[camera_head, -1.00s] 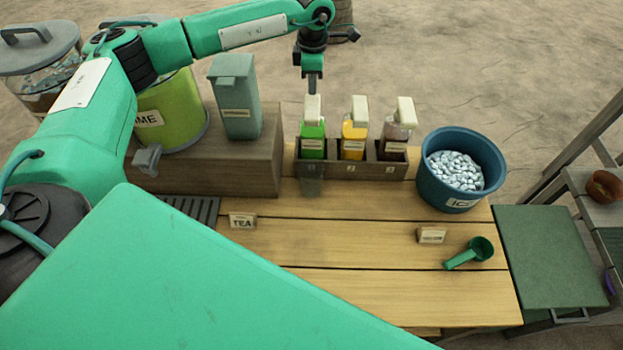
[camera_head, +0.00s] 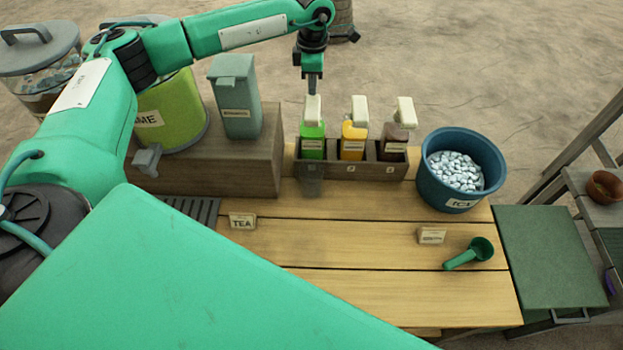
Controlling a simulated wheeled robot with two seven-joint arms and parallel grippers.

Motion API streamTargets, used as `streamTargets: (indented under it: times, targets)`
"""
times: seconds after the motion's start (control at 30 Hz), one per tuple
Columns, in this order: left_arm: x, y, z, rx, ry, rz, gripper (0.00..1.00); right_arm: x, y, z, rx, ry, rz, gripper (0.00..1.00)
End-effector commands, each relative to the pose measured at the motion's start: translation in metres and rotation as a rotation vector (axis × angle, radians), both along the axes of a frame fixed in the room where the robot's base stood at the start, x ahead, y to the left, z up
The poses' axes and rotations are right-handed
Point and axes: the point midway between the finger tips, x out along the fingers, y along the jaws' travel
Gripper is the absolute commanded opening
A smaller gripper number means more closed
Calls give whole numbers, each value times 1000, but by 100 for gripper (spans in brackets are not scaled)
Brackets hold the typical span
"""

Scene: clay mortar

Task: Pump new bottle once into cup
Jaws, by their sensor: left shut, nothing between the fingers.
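Three pump bottles stand in a row in a wooden rack (camera_head: 345,170) at the back of the table. The left one is a green bottle (camera_head: 312,136), the middle a yellow bottle (camera_head: 353,142), the right a brown bottle (camera_head: 393,140). Each has a pale pump head. A see-through cup (camera_head: 312,187) stands just in front of the green bottle. My left gripper (camera_head: 312,88) is shut and empty, pointing down right over the green bottle's pump head. I cannot tell whether it touches. My right gripper is not in view. Which bottle is the new one is not shown.
A blue ice bucket (camera_head: 432,190) stands right of the rack. A green scoop (camera_head: 468,254) and small label signs lie on the open table (camera_head: 350,290). A wooden box (camera_head: 205,180) with a grey-green canister (camera_head: 236,100) stands left. My green body hides the lower left.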

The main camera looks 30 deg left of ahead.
Motion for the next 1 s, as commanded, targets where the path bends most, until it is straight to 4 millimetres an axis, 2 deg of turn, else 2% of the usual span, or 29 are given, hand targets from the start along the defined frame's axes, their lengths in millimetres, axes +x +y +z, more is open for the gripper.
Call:
streamTargets:
  times: [0.57,1.0]
  targets:
    - [0,0,0,0,0,0,0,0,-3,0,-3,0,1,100]
    - [0,0,-14,0,0,0,0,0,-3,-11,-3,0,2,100]
